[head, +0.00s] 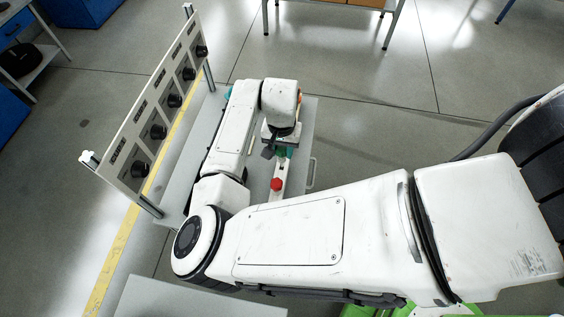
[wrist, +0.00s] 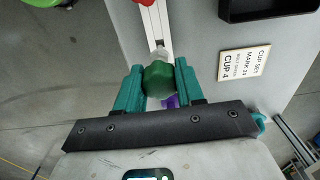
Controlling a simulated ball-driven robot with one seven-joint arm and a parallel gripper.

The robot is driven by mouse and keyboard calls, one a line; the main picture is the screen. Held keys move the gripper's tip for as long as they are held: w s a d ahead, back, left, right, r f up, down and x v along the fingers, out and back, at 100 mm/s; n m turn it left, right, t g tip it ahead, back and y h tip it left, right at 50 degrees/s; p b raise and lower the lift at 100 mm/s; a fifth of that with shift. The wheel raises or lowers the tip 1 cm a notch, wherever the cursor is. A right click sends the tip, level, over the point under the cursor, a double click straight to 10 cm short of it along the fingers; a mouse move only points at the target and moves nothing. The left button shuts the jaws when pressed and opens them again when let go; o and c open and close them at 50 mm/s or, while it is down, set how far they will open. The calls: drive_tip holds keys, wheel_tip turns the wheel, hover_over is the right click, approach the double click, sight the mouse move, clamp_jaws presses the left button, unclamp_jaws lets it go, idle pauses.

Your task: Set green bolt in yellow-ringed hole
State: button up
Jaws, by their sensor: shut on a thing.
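My gripper (wrist: 157,82) has two teal fingers, shut on the sides of the green bolt (wrist: 158,79). The bolt's rounded green part faces the wrist camera, with a pale, translucent part above it in the picture. It sits over the lower end of a white slotted bar (wrist: 156,25). I cannot tell whether the bolt touches the bar. In the head view my gripper (head: 283,152) is over the grey table, partly hidden by my arm, and the bolt cannot be made out. No yellow-ringed hole shows in either view.
A red knob (head: 276,184) stands on the white bar. A purple piece (wrist: 170,102) shows between the fingers. A label plate (wrist: 243,62) and a black tray (wrist: 281,8) are on the grey table (head: 304,130). A panel with several black knobs (head: 150,95) stands along the left.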

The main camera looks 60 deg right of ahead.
drive_tip(key=shift+r+p, duration=1.65)
drive_tip(key=shift+r, duration=0.25)
